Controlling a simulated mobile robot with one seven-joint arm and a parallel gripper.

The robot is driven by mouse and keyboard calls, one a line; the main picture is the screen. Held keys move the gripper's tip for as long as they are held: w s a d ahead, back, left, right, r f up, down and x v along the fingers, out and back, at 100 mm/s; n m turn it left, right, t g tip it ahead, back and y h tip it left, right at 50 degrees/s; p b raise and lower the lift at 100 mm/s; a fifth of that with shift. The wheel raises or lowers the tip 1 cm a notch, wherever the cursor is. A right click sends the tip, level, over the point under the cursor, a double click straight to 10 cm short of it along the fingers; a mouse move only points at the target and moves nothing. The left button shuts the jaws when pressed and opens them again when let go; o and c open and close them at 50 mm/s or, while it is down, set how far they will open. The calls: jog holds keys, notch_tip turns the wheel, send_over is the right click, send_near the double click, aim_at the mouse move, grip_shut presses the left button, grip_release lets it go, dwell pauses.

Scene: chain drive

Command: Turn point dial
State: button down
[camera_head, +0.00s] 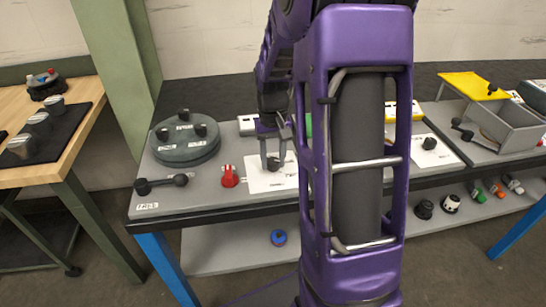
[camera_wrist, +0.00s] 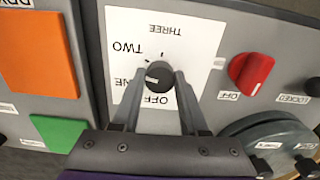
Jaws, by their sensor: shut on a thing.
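The point dial (camera_wrist: 158,76) is a round black knob with a white pointer mark, on a white plate (camera_wrist: 197,27) lettered OFF, ONE, TWO and THREE. Its mark lies on the left side of the knob, towards ONE and TWO; the exact setting is hard to tell. My gripper (camera_wrist: 159,83) is shut on the dial, with one grey finger on each side of it. In the head view, my gripper (camera_head: 273,160) points down at the dial on the grey bench, and my purple arm stands in front of the bench's middle.
A red switch (camera_wrist: 250,74) sits beside the plate; it also shows in the head view (camera_head: 229,176). A round turntable (camera_head: 185,148) with black knobs is further left. A black dumbbell-shaped handle (camera_head: 161,184) lies near the front edge. A grey bin (camera_head: 517,136) stands at the right.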

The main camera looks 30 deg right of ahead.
aim_at(273, 160)
jog(key=shift+m, duration=1.5)
jog(key=shift+c, duration=2.2)
grip_release()
notch_tip(273, 160, up, 18)
jog(key=p, duration=0.3)
jog(key=shift+f, duration=0.25)
